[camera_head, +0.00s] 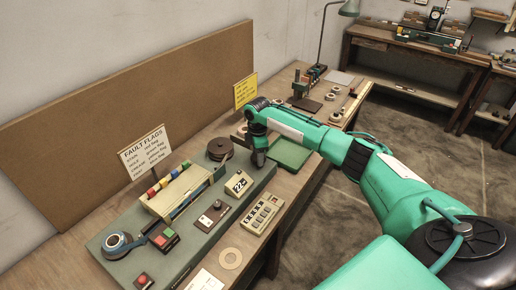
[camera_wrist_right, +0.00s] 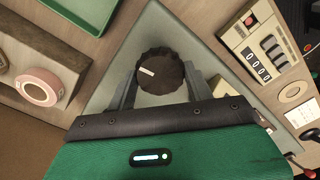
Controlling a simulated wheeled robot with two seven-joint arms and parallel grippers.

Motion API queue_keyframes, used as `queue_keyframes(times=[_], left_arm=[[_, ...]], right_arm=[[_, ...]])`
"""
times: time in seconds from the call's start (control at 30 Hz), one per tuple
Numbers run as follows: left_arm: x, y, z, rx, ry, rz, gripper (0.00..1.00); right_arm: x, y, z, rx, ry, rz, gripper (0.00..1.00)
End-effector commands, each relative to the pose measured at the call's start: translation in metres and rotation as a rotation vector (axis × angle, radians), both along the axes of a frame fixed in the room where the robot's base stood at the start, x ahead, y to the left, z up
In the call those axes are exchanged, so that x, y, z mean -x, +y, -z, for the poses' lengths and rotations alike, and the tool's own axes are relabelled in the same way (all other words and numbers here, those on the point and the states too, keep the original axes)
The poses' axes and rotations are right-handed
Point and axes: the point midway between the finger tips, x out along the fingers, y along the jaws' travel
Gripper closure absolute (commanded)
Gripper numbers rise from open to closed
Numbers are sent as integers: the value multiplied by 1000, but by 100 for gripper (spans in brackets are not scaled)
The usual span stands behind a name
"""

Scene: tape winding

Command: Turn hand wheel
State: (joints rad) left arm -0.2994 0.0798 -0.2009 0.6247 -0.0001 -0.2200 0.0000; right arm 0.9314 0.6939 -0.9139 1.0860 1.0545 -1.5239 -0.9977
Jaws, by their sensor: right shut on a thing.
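The hand wheel (camera_wrist_right: 160,73) is a dark round knob with a ridged edge and a white mark on top, seen in the right wrist view. My right gripper (camera_wrist_right: 157,84) is shut on it, with one finger on each side. In the head view my right gripper (camera_head: 259,156) points down at the far right end of the grey-green winding machine (camera_head: 190,240), and the wheel is hidden there. My left gripper is not in view.
A green tray (camera_head: 289,154) lies beside my right gripper. Two signs stand behind, against a brown board (camera_head: 130,110).

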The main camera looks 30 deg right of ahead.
Motion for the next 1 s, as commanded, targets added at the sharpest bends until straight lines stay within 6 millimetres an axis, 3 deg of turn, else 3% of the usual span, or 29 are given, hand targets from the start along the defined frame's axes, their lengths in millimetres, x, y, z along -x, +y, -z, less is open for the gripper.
queue_keyframes(times=[0.3,0.93,0.97,1.0], left_arm=[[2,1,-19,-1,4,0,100],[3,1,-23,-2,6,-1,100],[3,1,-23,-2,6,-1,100],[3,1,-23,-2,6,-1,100]], right_arm=[[-1,-1,-3,1,-1,164,71],[-1,-1,-1,1,-3,216,71],[-1,-1,-1,1,-3,216,46],[-1,-1,-1,1,-3,215,38]])
